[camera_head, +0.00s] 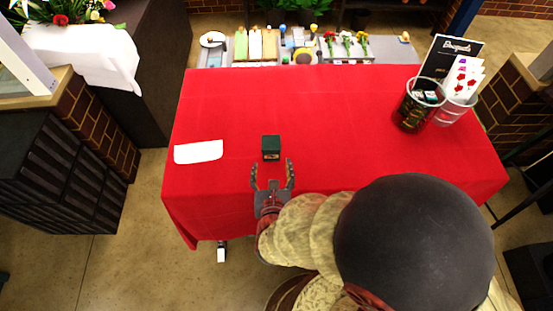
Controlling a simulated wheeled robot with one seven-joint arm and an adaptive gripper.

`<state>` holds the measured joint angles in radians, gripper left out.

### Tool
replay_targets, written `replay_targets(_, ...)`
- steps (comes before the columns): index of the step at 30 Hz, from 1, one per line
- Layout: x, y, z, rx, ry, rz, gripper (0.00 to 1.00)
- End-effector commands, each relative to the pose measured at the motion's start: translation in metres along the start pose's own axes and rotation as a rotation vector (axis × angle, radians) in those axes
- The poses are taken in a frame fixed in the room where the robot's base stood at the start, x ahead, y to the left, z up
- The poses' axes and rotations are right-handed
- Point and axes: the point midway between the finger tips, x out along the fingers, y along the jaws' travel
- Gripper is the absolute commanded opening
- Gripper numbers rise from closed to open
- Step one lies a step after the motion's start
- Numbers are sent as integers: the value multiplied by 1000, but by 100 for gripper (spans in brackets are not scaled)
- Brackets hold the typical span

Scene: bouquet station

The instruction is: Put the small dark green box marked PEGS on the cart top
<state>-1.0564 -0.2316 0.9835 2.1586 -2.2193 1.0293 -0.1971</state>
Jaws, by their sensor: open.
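A small dark green box (271,147) sits on the red-covered table (340,120), left of the table's middle and toward its near side. A small light mark shows low on its near face, too small to read. My gripper (272,172) is open, with its two fingers pointing at the box from the near side. The box is just beyond the fingertips, and no contact shows. Behind the table, a grey surface (384,48) holds flowers, a board and small items; I cannot tell whether it is the cart top.
A white sheet or cloth (198,152) lies left of the box. A dark wire cup (412,112), a clear cup with cards (455,108) and a black sign (450,58) stand at the right. The table's middle is clear. Brick-sided counters flank the table.

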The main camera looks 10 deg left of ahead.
Motion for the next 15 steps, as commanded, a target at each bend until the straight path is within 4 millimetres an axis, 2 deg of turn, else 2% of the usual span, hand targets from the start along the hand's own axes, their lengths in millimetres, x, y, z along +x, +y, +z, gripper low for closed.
replay_targets(8,-3,-1,0,2,-1,-2,64)
replay_targets(10,-2,-6,5,21,-4,-19,64)
replay_targets(11,-1,-12,10,40,-6,-38,64)
replay_targets(13,2,-35,27,120,-17,-112,64)
replay_targets(14,2,-50,36,170,-24,-158,64)
replay_targets(15,1,-75,50,253,-34,-232,64)
